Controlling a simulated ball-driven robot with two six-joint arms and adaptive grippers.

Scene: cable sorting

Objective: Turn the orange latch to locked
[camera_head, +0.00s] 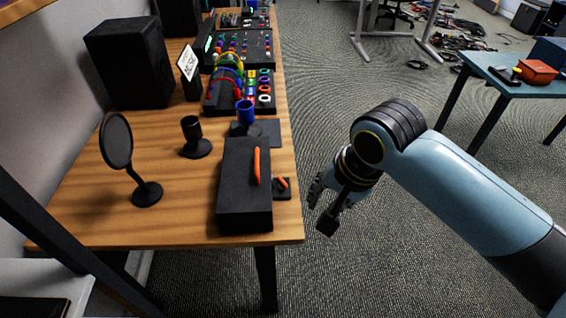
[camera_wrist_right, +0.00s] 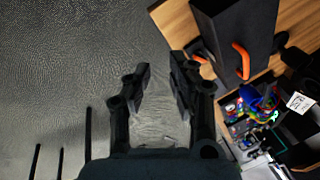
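The small orange latch (camera_head: 282,183) sits on a small black block at the right side of a black box (camera_head: 236,208), near the table's right edge. It also shows in the right wrist view (camera_wrist_right: 201,60), partly hidden behind my right finger. A longer orange handle (camera_head: 257,166) is on the box, and it shows in the right wrist view (camera_wrist_right: 241,61). My right gripper (camera_head: 321,205) is open and empty, off the table's right edge, to the right of the latch and apart from it. In the right wrist view its fingers (camera_wrist_right: 160,76) are spread over the floor. My left gripper is not in view.
A blue cup-like piece (camera_head: 244,112) stands behind the box. A round black disc on a stand (camera_head: 117,142) and a small black holder (camera_head: 193,137) are to the left. Colourful cable panels (camera_head: 243,93) fill the back.

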